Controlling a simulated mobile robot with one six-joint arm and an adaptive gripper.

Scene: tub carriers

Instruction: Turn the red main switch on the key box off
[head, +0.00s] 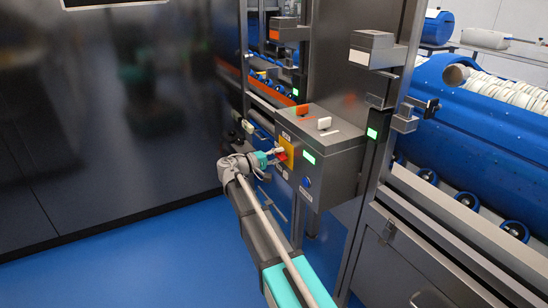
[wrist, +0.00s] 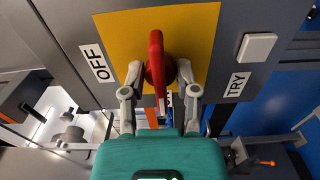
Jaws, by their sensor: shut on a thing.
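The grey key box (head: 338,160) is mounted on a steel post in the head view. On its left face is a yellow plate (head: 288,147), also large in the wrist view (wrist: 205,30). The red main switch (wrist: 156,62) sits on this plate; its handle runs up and down in the wrist picture. An OFF label (wrist: 97,63) is left of the plate, and a label below the handle is mostly hidden. My gripper (wrist: 160,76) has one finger each side of the handle and is shut on it. In the head view my gripper (head: 274,156) meets the plate.
A white button (wrist: 256,47) and a TRY label (wrist: 237,86) are right of the plate in the wrist view. Blue drums (head: 450,100) stand at right. The blue floor at left is clear.

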